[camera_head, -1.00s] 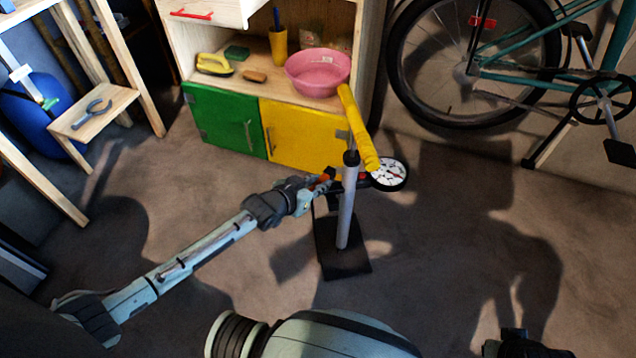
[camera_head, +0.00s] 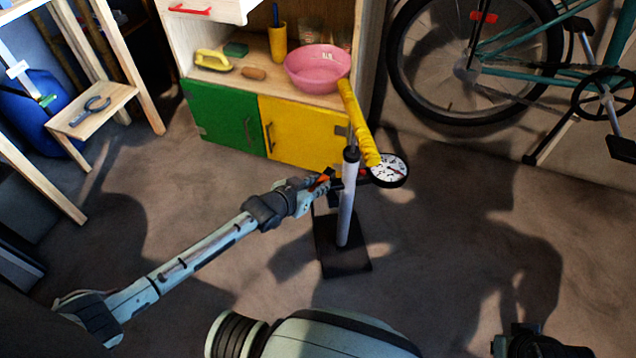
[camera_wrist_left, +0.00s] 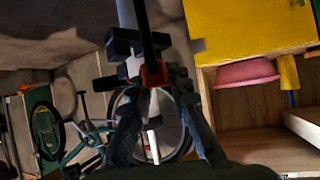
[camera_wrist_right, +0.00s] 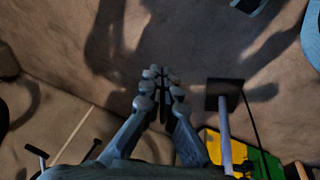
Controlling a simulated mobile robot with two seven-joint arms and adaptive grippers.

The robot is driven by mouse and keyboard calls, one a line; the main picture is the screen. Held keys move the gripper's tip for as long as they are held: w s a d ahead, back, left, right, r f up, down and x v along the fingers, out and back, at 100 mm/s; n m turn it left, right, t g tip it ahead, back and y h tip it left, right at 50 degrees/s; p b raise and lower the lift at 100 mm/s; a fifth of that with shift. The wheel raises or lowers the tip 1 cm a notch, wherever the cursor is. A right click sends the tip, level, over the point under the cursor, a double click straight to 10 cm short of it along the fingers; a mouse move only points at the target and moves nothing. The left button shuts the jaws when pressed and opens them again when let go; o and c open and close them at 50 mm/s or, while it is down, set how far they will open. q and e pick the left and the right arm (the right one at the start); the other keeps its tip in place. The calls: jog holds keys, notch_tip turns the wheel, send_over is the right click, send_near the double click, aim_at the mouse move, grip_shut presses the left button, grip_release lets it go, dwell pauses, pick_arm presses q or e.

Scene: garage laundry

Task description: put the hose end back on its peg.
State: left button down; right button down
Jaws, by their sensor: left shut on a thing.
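A floor pump stands upright, with a pale barrel (camera_head: 346,205), a black foot plate (camera_head: 343,252), a yellow handle (camera_head: 358,125) and a round white gauge (camera_head: 391,170). My left gripper (camera_head: 318,184) is beside the barrel's upper part, on its left. It is shut on the small orange and black hose end (camera_head: 325,178), which shows orange-red between the fingers in the left wrist view (camera_wrist_left: 154,73). A black bracket is close by the barrel top; I cannot clearly make out the peg. My right gripper (camera_wrist_right: 163,78) is shut and empty, away from the pump.
Behind the pump is a cabinet with green (camera_head: 222,115) and yellow (camera_head: 290,135) doors and a pink bowl (camera_head: 317,68) on its shelf. A teal bicycle (camera_head: 540,75) is at the back right. A wooden stand (camera_head: 92,108) is at the left. The floor around the pump is clear.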

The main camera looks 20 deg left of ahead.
pick_arm(q)
jog(key=shift+f, duration=0.45)
jog(key=shift+f+b, duration=0.35)
jog(key=shift+b, duration=0.1)
pick_arm(e)
jog(key=shift+v, duration=1.25)
jog(key=shift+w+d+r, duration=0.1)
jog(key=shift+r, duration=0.05)
pick_arm(q)
jog(key=c, duration=1.3)
grip_release()
jog(key=shift+c, duration=0.2)
pick_arm(e)
jog(key=shift+f, duration=0.25)
pick_arm(q)
jog(key=v, duration=1.2)
pick_arm(e)
jog(key=shift+r, duration=0.1)
